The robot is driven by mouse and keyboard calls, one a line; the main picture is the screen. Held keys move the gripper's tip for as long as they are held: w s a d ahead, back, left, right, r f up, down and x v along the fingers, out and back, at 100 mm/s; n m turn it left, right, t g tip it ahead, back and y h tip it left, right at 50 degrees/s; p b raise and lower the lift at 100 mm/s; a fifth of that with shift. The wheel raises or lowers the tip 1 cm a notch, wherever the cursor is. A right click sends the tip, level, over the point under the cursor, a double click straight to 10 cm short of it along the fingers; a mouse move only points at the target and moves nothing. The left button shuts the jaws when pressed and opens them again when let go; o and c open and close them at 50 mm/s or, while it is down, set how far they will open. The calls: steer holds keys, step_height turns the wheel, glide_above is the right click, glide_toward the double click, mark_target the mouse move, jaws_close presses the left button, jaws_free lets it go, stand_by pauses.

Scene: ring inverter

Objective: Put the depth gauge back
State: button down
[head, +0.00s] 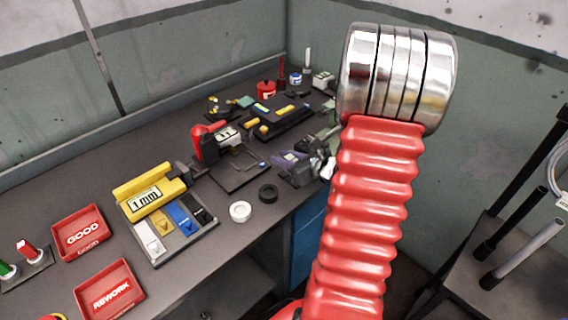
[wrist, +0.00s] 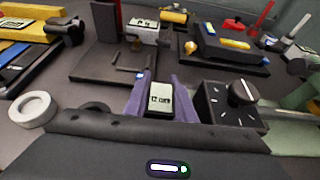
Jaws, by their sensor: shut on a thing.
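The depth gauge appears to be the small grey body with a lit display (wrist: 160,99) in the wrist view. My gripper (wrist: 160,92) is shut on it, with a purple finger on each side. In the head view my gripper (head: 292,163) is over the right front part of the bench, and the gauge is hard to make out there. The gauge's lower end is hidden in the wrist view. Just beyond the fingers is a dark plate (wrist: 100,66) with a thin bracket, beside a red stand with a display unit (head: 206,141).
A white ring (head: 240,212) and a black ring (head: 268,194) lie near the bench's front edge. A black box with a knob (wrist: 232,104) is right of my gripper. A yellow 1 mm block (head: 150,197), sorting tray and red GOOD (head: 82,233) and REWORK (head: 110,290) bins are left.

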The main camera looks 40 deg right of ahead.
steer(key=shift+f, duration=1.15)
steer(key=c, duration=1.5)
jaws_free()
steer(key=shift+s+d+r, duration=0.1)
steer(key=shift+s+r, duration=0.1)
steer(key=shift+s, duration=0.2)
steer(key=v, duration=1.1)
